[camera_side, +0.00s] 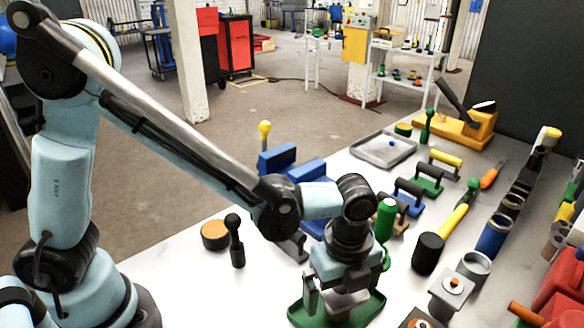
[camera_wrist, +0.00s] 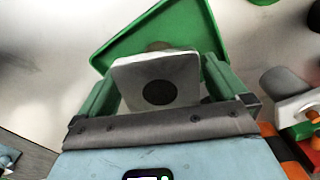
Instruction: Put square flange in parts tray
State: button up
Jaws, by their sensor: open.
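My gripper (camera_side: 342,294) is low over a green tray (camera_side: 367,311) at the front of the bench in the side view. In the wrist view my gripper (camera_wrist: 162,72) is open, with its green fingers on either side of a pale grey square flange (camera_wrist: 158,82). The flange has a dark round centre. The green tray (camera_wrist: 170,24) lies behind and beneath it. I cannot tell whether the flange rests on the tray. In the side view my gripper partly hides the flange and tray.
Other square pieces with orange centres (camera_side: 453,285) lie to the right, near a black-headed mallet (camera_side: 428,254). A green bottle (camera_side: 385,219) stands just behind my gripper. A grey metal tray (camera_side: 370,153) sits farther back. A black-knobbed post (camera_side: 235,243) stands left.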

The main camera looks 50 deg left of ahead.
notch_tip(320, 180, up, 12)
jog(key=s+a+n+t, duration=0.1)
jog(key=a+n+t, duration=0.2)
jog(key=a+n, duration=0.7)
jog(key=s+a+f+n+t, duration=0.1)
jog(key=a+n+t, duration=0.3)
jog(key=a+n, duration=0.7)
jog(key=shift+s+n, duration=0.25)
jog(key=shift+n, duration=0.45)
